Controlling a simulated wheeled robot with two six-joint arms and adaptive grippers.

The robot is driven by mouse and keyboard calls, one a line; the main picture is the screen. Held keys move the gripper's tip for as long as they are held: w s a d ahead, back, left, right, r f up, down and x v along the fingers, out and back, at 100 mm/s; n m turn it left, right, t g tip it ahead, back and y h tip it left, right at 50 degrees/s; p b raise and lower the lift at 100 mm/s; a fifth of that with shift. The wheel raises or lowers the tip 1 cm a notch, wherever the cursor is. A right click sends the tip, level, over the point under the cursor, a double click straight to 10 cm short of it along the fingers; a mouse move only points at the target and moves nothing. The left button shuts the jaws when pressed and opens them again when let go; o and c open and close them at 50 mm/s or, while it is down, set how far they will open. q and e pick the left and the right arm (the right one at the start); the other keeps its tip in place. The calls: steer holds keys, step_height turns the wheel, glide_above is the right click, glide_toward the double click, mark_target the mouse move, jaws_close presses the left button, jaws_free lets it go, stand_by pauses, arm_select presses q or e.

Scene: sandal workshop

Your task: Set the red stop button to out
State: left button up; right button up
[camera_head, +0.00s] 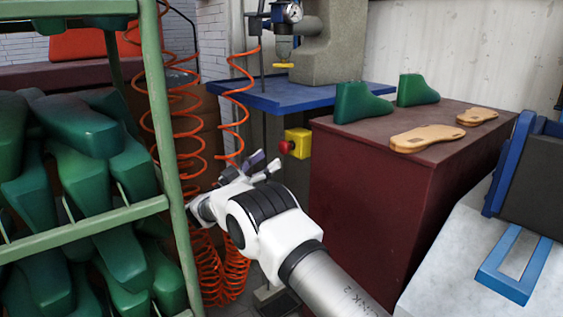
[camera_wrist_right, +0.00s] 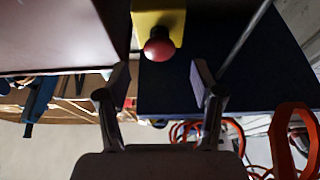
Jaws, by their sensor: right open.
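The red stop button (camera_head: 286,147) sits on a yellow box (camera_head: 299,143) fixed at the front of the blue press table (camera_head: 290,95). In the right wrist view the red button (camera_wrist_right: 159,45) sticks out from the yellow box (camera_wrist_right: 160,16), near the top middle. My right gripper (camera_head: 264,165) is just left of and below the button in the head view. In the wrist view its two fingers (camera_wrist_right: 160,84) are spread apart and empty, with the button ahead of the gap and no contact visible. My left gripper is not in view.
A dark red cabinet (camera_head: 345,190) stands right of the button, with green lasts (camera_head: 360,103) and tan soles (camera_head: 425,138) on top. A green rack (camera_head: 165,130) full of green lasts stands at left. Orange coiled hoses (camera_head: 215,265) hang between rack and table.

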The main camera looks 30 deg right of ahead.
mark_target(281, 148)
steer(key=b+x, duration=0.1)
steer(key=x, duration=0.5)
steer(key=shift+d+f+b, duration=0.1)
steer(key=shift+b, duration=0.3)
steer(key=shift+d+r, duration=0.2)
steer(key=shift+d, duration=0.05)
jaws_close()
steer(key=shift+a+r+p, duration=0.25)
steer(key=shift+a+p, duration=0.25)
steer(key=shift+p, duration=0.4)
steer(key=shift+a+f, duration=0.1)
steer(key=shift+a, duration=0.1)
steer(key=shift+f, duration=0.25)
jaws_free()
